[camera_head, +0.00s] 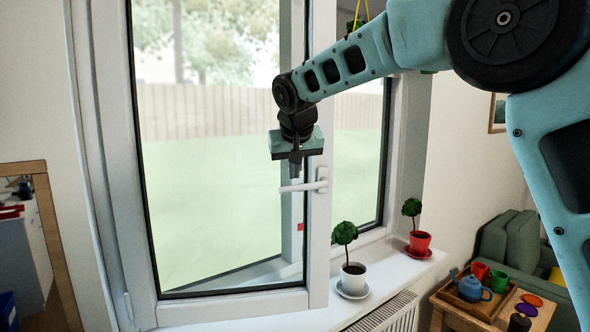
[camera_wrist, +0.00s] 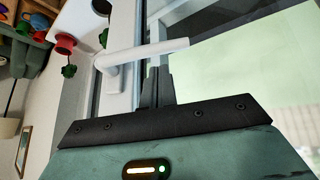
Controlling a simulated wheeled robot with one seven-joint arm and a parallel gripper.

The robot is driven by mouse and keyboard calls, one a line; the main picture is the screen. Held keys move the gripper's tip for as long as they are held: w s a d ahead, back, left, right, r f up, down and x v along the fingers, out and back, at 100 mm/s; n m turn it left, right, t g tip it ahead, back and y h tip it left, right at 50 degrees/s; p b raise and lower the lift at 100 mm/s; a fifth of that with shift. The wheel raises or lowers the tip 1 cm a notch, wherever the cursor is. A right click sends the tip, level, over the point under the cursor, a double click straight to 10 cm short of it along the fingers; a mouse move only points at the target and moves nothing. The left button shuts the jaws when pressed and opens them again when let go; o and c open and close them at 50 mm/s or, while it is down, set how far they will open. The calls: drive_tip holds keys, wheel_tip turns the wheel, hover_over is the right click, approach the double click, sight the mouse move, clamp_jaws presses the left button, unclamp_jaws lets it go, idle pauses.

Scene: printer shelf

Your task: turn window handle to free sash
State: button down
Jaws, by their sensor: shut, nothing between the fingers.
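The white window handle (camera_head: 303,186) is on the right stile of the window sash (camera_head: 318,235). Its lever lies level and points left from its base. In the wrist view the handle (camera_wrist: 145,53) crosses just beyond my fingertips. My gripper (camera_head: 295,168) is shut and empty, pointing down just above the lever; the dark fingers (camera_wrist: 157,85) show close together in the wrist view. I cannot tell whether they touch the lever. The sash stands ajar, its handle side swung into the room, with a gap to the frame (camera_head: 400,150).
On the sill (camera_head: 390,268) stand a white plant pot (camera_head: 353,279), right of the sash's lower corner, and a red pot (camera_head: 419,242) farther right. A radiator (camera_head: 390,315) is below. A wooden tray (camera_head: 473,300) with a blue teapot (camera_head: 473,289) is at lower right.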

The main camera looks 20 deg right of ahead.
sight(292, 188)
drive_tip(key=shift+s+f, duration=0.1)
drive_tip(key=shift+f, duration=0.4)
drive_tip(key=shift+f, duration=0.1)
drive_tip(key=shift+a+f+n+h+b, duration=0.25)
drive_tip(key=shift+f+h+b, duration=0.4)
drive_tip(key=shift+f+h, duration=0.15)
drive_tip(key=shift+a+f+n+h+b, duration=0.2)
drive_tip(key=shift+f+n+h+b, duration=0.05)
drive_tip(key=shift+f+h+b, duration=0.5)
drive_tip(key=shift+s+d+f+n+t+h+b, duration=0.1)
drive_tip(key=shift+d+f+n+t+h+b, duration=0.15)
drive_tip(key=shift+d+f+n+h+b, duration=1.2)
drive_tip(key=shift+s+d+f+n+t+h+b, duration=0.1)
drive_tip(key=shift+d+f+n+t+h+b, duration=0.15)
drive_tip(key=shift+f+h+b, duration=2.3)
drive_tip(key=shift+d+f+n+t+h+b, duration=0.15)
drive_tip(key=shift+d+n+h+b, duration=0.75)
drive_tip(key=shift+b, duration=2.3)
drive_tip(key=shift+d+h, duration=0.15)
drive_tip(key=shift+h, duration=0.2)
